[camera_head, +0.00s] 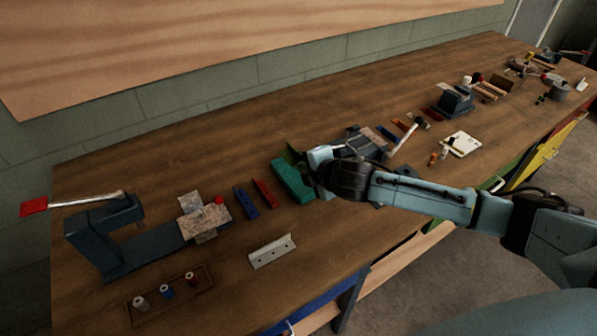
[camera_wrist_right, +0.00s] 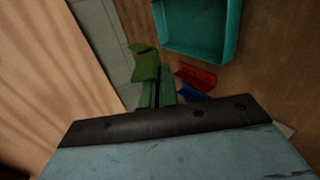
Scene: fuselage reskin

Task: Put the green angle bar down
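The green angle bar (camera_head: 293,153) shows as a small dark green piece at the tip of my right gripper (camera_head: 306,163) in the head view. In the right wrist view the green angle bar (camera_wrist_right: 147,66) sticks out beyond the dark edge of my right gripper (camera_wrist_right: 157,94), which appears shut on it. The bar is tilted and looks raised off the bench, beside a teal tray (camera_head: 287,184). The tray (camera_wrist_right: 235,38) also shows at the top of the wrist view. Part of the bar is hidden by the gripper. My left gripper is not in view.
A red bar (camera_head: 265,193) and a blue bar (camera_head: 246,203) lie left of the tray. A pale angle piece (camera_head: 271,251) lies nearer the front edge. A vise-like stand (camera_head: 97,238) is at the left. The wooden bench (camera_head: 200,160) is clear behind the bars.

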